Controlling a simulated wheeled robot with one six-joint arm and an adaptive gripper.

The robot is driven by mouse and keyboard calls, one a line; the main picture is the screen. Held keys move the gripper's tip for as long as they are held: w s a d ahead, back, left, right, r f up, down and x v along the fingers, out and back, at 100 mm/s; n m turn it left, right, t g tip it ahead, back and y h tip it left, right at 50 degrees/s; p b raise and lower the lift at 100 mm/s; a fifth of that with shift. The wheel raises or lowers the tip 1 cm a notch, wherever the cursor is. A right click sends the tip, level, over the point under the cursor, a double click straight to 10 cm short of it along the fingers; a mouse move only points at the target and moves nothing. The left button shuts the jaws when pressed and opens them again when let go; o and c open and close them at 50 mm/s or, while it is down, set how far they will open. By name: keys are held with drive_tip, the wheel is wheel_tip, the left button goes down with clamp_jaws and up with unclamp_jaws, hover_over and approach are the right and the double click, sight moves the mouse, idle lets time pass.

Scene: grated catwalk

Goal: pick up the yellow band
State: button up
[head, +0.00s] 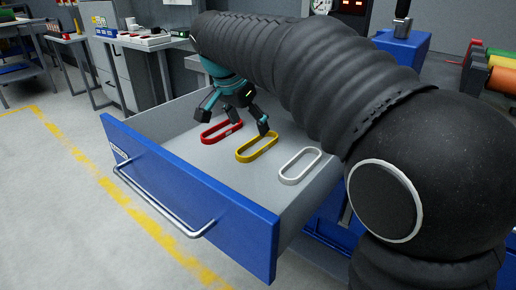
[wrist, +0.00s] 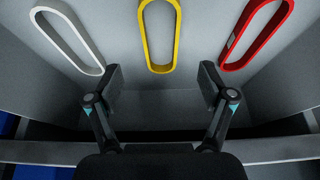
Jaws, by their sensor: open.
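The yellow band (head: 257,158) is an elongated loop lying on the floor of an open drawer, between a red band (head: 207,138) and a white band (head: 287,180). My gripper (head: 234,120) is open and above the drawer floor, over the red and yellow bands as the head view shows it. In the wrist view the yellow band (wrist: 160,68) is at top centre, its near end just beyond the gap between my open fingertips (wrist: 161,84). Nothing is between the fingers. The far end of the yellow band is cut off in the wrist view.
The drawer has a blue front (head: 195,200) with a silver handle (head: 165,212) and grey side walls around the bands. The white band (wrist: 72,45) and red band (wrist: 255,42) flank the yellow one with clear gaps. A workbench with devices stands behind.

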sight(259, 148)
drive_tip(key=shift+b+x, duration=0.35)
drive_tip(key=shift+x, duration=3.25)
drive_tip(key=c, duration=1.1)
